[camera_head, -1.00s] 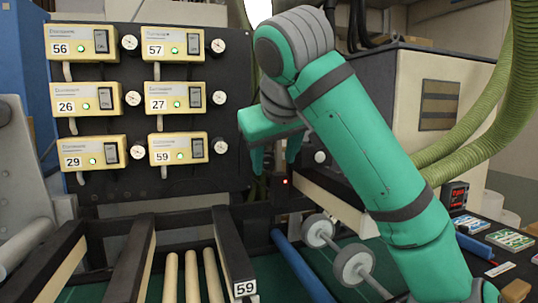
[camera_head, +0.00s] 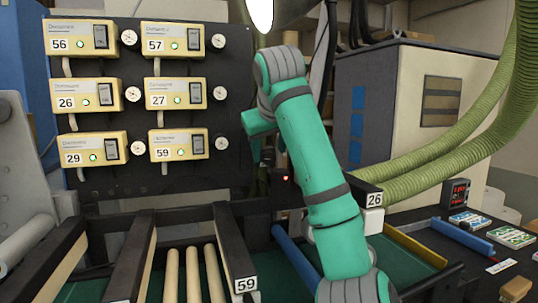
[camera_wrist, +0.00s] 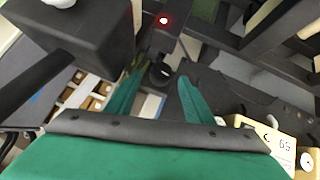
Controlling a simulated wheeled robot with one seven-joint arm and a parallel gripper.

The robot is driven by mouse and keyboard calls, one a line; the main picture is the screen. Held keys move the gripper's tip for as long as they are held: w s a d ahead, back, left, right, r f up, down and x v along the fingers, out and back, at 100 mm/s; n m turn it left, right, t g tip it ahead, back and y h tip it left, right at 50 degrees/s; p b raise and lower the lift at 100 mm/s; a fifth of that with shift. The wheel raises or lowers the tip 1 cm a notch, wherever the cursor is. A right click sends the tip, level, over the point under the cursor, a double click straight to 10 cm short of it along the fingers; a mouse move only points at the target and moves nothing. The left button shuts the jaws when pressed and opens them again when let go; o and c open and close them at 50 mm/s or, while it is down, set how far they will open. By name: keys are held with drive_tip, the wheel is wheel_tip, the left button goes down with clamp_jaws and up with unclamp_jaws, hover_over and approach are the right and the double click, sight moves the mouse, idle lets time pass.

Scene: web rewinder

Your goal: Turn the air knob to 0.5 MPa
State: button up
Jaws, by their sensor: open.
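A round black knob (camera_wrist: 160,75), which looks like the air knob, shows between my fingers in the wrist view. My gripper (camera_wrist: 161,71) is open, with one green finger on either side of the knob. I cannot tell whether the fingers touch it. A red light (camera_wrist: 163,19) glows just beyond the knob; it also shows in the head view (camera_head: 285,178). In the head view my gripper is partly hidden by my arm, right of the black panel (camera_head: 228,100). No pressure reading is legible.
Yellow numbered units (camera_head: 180,145) with small round gauges (camera_head: 221,143) cover the panel. One unit, marked 59 (camera_wrist: 279,142), is close to my gripper in the wrist view. A dark block (camera_wrist: 85,35) and dark beams lie around the fingers. Green hoses (camera_head: 455,150) hang at the right.

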drive_tip(key=shift+x, duration=1.3)
drive_tip(key=shift+a, duration=0.1)
drive_tip(key=shift+a, duration=0.1)
drive_tip(key=shift+c, duration=0.3)
drive_tip(key=shift+d, duration=0.25)
drive_tip(key=c, duration=1)
drive_tip(key=shift+d+m+g+y, duration=0.1)
drive_tip(key=shift+m+g+y, duration=0.2)
drive_tip(key=shift+y, duration=0.2)
drive_tip(key=o, duration=1.1)
drive_tip(key=shift+s, duration=0.1)
drive_tip(key=shift+c, duration=0.2)
drive_tip(key=shift+r, duration=0.1)
drive_tip(key=shift+r, duration=0.1)
